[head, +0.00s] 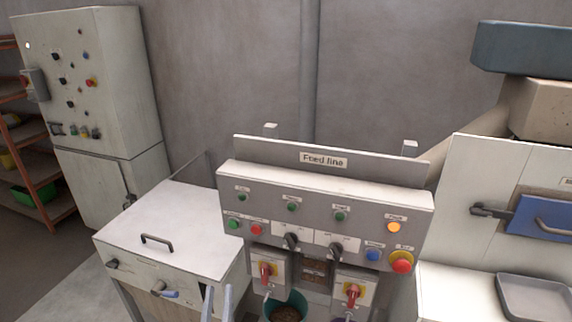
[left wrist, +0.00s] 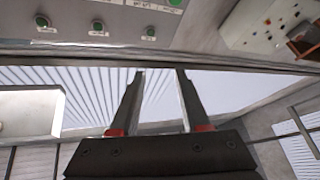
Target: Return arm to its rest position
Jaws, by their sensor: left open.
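My left gripper (head: 217,303) shows at the bottom edge of the head view as two thin grey fingers pointing up, in front of the Feed line panel (head: 228,207). In the left wrist view the same gripper (left wrist: 158,75) has its two fingers spread apart, with nothing between them. The gripper is open and empty. My right gripper is in neither view.
A white cabinet with a handle (head: 157,240) stands left of the panel. A tall control cabinet (head: 115,110) and orange shelving (head: 45,190) are at the far left. A machine with a blue door (head: 540,215) and a grey tray (head: 538,300) are at the right. A teal bucket (head: 290,305) stands below the panel.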

